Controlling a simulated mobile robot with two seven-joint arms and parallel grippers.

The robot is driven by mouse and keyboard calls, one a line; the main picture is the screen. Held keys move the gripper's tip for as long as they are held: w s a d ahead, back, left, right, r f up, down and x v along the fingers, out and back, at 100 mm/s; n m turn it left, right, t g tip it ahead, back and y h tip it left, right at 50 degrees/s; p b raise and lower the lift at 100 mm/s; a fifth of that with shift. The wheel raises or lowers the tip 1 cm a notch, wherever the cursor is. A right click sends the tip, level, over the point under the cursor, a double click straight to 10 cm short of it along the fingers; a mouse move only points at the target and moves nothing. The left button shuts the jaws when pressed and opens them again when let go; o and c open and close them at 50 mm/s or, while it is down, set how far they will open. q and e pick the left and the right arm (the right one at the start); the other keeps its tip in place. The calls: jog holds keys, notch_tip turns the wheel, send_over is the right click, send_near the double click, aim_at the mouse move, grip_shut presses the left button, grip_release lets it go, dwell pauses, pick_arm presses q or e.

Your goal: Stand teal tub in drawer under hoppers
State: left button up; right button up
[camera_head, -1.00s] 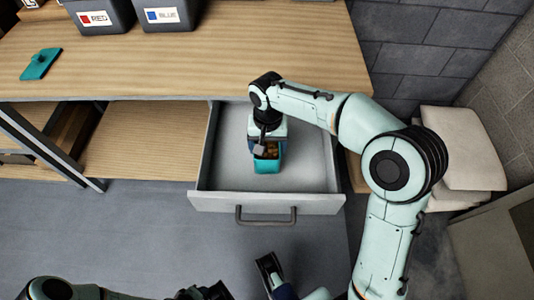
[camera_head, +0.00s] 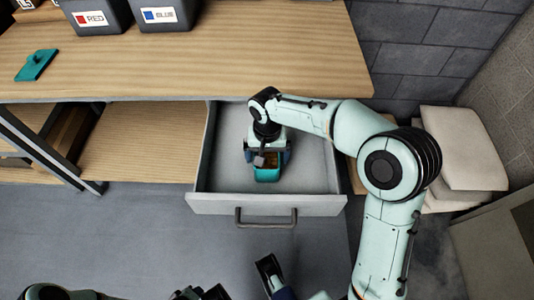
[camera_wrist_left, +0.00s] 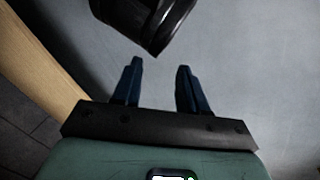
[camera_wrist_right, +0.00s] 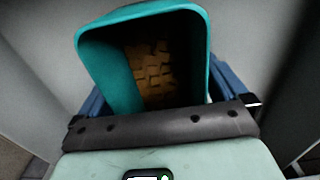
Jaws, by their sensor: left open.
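The teal tub (camera_head: 267,175) stands upright on the floor of the open drawer (camera_head: 222,160), near its front middle. In the right wrist view the tub (camera_wrist_right: 122,75) shows its open mouth, with tan blocky pieces (camera_wrist_right: 150,72) inside. My right gripper (camera_head: 267,157) is over the tub, its blue fingers spread wide on either side of it. The fingertips are hidden behind the tub in the right wrist view. My left gripper (camera_wrist_left: 160,65) is open and empty, away from the tub; a black rounded part shows beyond its fingers.
The drawer's front with its handle (camera_head: 266,222) faces me below the wooden worktop (camera_head: 200,65). Dark hoppers labelled RED (camera_head: 97,18) and BLUE (camera_head: 162,15) stand on the worktop, and a teal flat piece (camera_head: 36,65) lies at its left. Drawer floor beside the tub is clear.

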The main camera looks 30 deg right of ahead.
aim_at(267, 162)
pick_arm(q)
jog(key=s+d+r+g+p, duration=0.1)
jog(key=s+d+r+p, duration=0.1)
jog(key=s+r+p, duration=0.1)
jog(key=shift+s+d+r+g+h, duration=0.3)
jog(key=shift+s+r+g+h, duration=0.15)
jog(key=shift+s, duration=0.7)
pick_arm(e)
notch_tip(267, 162, up, 12)
jog(key=shift+r, duration=0.2)
pick_arm(q)
jog(key=shift+r+p, duration=0.1)
jog(key=shift+p, duration=0.2)
